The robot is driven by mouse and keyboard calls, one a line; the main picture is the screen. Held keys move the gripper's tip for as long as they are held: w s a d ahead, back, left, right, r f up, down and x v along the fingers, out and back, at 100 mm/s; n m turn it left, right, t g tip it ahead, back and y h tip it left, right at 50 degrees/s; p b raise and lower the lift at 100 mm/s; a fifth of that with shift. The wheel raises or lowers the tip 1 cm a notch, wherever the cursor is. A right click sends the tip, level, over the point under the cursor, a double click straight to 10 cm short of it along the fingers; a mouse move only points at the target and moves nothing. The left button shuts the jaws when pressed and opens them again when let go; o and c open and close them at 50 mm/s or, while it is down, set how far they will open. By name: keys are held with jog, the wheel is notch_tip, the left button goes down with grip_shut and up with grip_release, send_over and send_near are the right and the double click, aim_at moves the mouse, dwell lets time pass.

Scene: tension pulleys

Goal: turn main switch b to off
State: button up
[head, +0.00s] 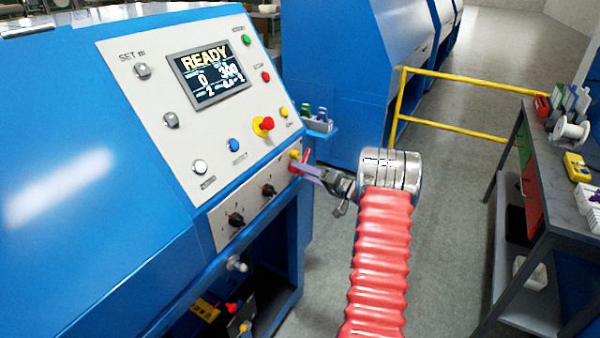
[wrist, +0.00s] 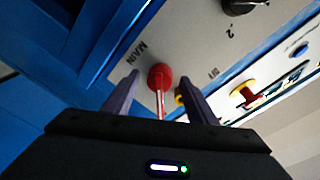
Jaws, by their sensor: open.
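The main switch (wrist: 158,77) shows in the wrist view as a red round knob with a red lever, beside the word MAIN. My gripper (wrist: 161,84) is open, with one finger on each side of the red lever. I cannot tell whether either finger touches it. A yellow part shows partly behind the right finger. In the head view my gripper (head: 301,168) is at the right edge of the control panel, largely covering the switch; bits of red and yellow show there.
The panel (head: 188,105) carries a lit READY screen (head: 210,72), a red and yellow emergency button (head: 264,126) and black rotary knobs (head: 268,190) near the switch. A yellow rail (head: 455,75) and a workbench (head: 540,130) stand to the right. Floor between is clear.

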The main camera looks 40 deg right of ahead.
jog(key=shift+w+a, duration=0.15)
jog(key=shift+w, duration=0.35)
